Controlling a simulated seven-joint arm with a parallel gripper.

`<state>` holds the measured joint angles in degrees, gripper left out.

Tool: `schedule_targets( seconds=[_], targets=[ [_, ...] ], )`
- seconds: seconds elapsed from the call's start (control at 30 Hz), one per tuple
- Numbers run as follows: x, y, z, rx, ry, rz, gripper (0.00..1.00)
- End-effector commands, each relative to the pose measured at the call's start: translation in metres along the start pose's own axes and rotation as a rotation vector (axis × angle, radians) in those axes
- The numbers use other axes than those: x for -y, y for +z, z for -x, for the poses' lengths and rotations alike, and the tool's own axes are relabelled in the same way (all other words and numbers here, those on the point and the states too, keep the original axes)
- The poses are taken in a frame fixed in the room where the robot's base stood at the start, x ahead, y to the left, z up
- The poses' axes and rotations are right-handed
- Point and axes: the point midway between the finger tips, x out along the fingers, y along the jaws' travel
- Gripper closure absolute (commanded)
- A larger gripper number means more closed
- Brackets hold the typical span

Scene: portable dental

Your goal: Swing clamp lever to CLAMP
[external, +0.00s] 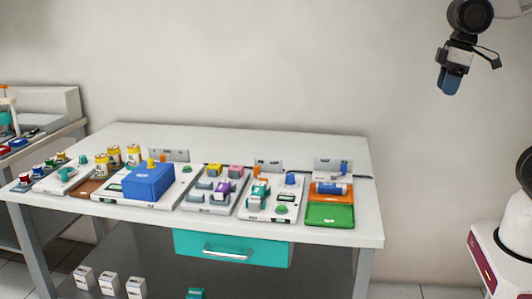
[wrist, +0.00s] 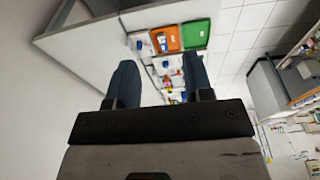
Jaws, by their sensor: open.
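My gripper (external: 449,82) hangs high at the upper right of the external view, well apart from the table. In the wrist view its two dark blue fingers (wrist: 160,80) are spread with nothing between them. The clamp lever cannot be picked out for certain. A white unit (external: 271,214) right of the table's middle carries a teal and white part (external: 258,194), a green knob (external: 281,209) and a blue knob (external: 290,179). An orange upright piece (external: 256,173) stands behind it. Labels are too small to read.
The white table (external: 342,235) also holds a blue box (external: 148,182), a panel with yellow, pink and purple blocks (external: 208,201), and green (external: 330,214) and orange (external: 318,196) trays at its right. A teal drawer (external: 232,248) hangs below. Space between gripper and table is clear.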

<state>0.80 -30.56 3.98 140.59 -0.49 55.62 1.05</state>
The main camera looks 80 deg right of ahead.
Motion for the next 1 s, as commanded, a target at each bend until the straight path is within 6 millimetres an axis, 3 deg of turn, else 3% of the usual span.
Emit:
schedule_targets(
  seconds=[0.5,1.0],
  targets=[
    [-0.004,-0.107,-0.005,0.109,0.000,-0.018,0.53],
    [-0.010,-0.209,-0.035,0.213,-0.001,-0.035,0.53]
  ],
)
